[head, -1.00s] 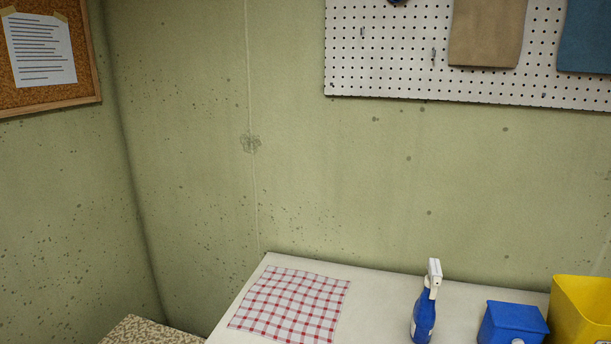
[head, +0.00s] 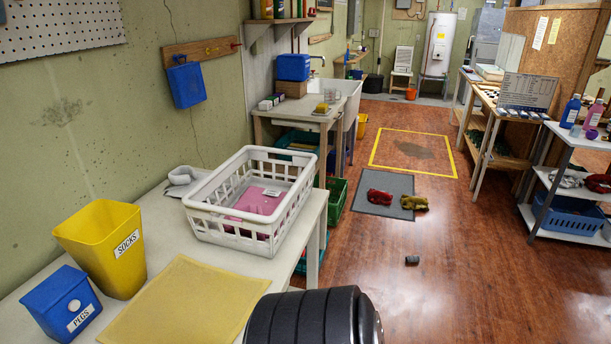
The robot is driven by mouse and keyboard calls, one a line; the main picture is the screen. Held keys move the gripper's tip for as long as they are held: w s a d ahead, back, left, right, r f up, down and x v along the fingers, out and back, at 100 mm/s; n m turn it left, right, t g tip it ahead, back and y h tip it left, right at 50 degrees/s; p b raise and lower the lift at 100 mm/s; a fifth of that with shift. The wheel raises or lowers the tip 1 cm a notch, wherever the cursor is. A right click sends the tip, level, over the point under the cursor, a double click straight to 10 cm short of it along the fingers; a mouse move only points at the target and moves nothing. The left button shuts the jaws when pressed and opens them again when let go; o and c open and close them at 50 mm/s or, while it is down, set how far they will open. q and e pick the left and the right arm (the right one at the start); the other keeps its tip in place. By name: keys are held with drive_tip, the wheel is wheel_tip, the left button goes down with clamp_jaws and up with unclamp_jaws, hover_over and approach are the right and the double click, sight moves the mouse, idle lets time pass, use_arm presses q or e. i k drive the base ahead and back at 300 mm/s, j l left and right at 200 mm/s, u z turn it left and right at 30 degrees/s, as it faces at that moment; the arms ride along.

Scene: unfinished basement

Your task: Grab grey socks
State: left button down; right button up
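A light grey bundle of cloth (head: 185,178), which looks like grey socks, lies on the white table behind the left end of the white basket, close to the wall. A small dark grey item (head: 411,260) lies on the wood floor; it is too small to tell what it is. A yellow bin (head: 91,254) labelled SOCKS stands on the table at the left. Neither of my grippers is in view. A black ribbed part at the bottom middle covers some of the table's front edge and floor.
The white basket (head: 206,206) holds a pink item. A shelf rack (head: 575,142) stands right. Floor between is mostly clear.

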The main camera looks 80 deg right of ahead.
sight(414, 258)
drive_tip(key=z, duration=3.5)
drive_tip(key=i+j, duration=0.1)
drive_tip(key=i, duration=0.9)
drive_tip(key=i+j, duration=0.1)
drive_tip(key=i, duration=0.95)
